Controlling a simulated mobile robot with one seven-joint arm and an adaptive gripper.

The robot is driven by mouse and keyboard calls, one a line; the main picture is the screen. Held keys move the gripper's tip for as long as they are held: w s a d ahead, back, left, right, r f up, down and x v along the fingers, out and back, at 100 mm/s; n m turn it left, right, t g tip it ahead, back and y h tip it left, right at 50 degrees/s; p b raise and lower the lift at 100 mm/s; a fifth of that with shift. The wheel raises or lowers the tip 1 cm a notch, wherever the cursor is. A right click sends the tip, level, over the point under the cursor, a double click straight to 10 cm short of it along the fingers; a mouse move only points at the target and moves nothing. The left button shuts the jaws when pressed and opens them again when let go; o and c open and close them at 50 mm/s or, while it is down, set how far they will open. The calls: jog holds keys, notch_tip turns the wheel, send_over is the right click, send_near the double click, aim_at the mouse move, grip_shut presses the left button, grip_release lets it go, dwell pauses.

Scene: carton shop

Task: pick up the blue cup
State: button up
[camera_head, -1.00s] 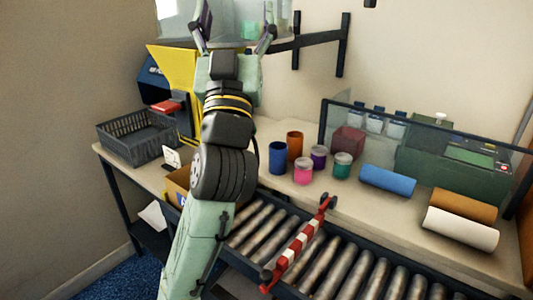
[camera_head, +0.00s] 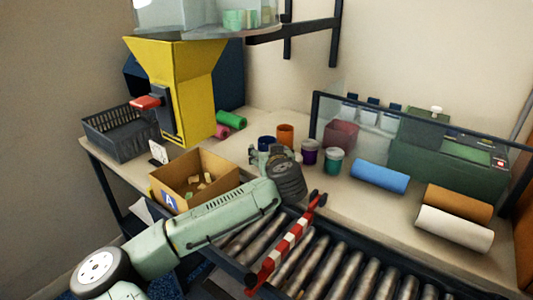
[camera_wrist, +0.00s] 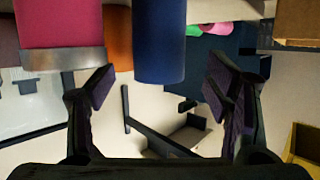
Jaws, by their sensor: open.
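The blue cup (camera_head: 266,143) stands on the bench, its lower part hidden behind my gripper (camera_head: 272,157) in the head view. In the wrist view, where the scene is upside down, the blue cup (camera_wrist: 158,40) hangs from the top edge, between the lines of my two fingers. My gripper (camera_wrist: 160,88) is open and empty there, with the cup ahead of it. No finger visibly touches the cup.
A pink jar (camera_wrist: 62,22) is close beside the blue cup, and an orange cup (camera_head: 286,134) is behind it. Purple (camera_head: 310,151) and teal (camera_head: 333,160) jars stand to the right. An open carton (camera_head: 195,180) is at the left; a striped bar (camera_head: 285,247) crosses the rollers.

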aim_at(266, 140)
jog(key=p+x, duration=0.1)
jog(key=x, duration=0.4)
jog(key=shift+w+f, duration=0.1)
jog(key=shift+w, duration=0.3)
jog(key=shift+c, duration=0.2)
jog(key=c, duration=1.2)
